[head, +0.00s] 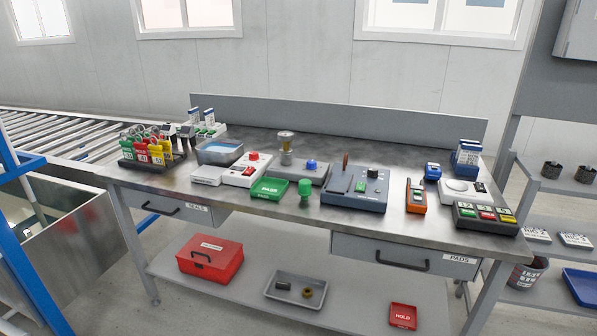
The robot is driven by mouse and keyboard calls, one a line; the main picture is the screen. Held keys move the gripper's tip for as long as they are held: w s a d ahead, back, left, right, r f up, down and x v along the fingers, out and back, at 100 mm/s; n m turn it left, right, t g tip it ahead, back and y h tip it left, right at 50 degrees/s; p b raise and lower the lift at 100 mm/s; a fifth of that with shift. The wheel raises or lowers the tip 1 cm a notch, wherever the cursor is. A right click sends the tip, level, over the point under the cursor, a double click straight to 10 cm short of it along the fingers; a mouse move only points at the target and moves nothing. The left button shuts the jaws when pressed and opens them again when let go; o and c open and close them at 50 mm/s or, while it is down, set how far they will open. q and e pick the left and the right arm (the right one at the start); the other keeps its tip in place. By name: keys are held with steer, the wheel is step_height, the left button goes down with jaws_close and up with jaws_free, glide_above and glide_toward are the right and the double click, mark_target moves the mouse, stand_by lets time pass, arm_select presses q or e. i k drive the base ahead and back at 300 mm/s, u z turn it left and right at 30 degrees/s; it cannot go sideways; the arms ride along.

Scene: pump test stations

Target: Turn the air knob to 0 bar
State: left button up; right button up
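Several small stations with knobs stand on the metal workbench (330,222). A grey unit near the middle has a blue knob (311,164) and a round gauge-like part (286,137) on a post. A white box to its left has a red knob (254,155). A blue-grey box (353,197) to the right has a dark knob (373,173) and an upright brown lever (345,160). Labels and scales are too small to read, so I cannot tell which is the air knob or its setting. Neither of my grippers is in view.
A green tray (269,189) and green knob-like part (305,189) sit near the bench's front edge. Padlocks hang on a rack (150,163) at left. A red box (210,256) is on the lower shelf.

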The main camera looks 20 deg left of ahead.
mark_target(311, 164)
steer(key=u, duration=0.35)
steer(key=i, duration=1)
steer(key=u, duration=0.4)
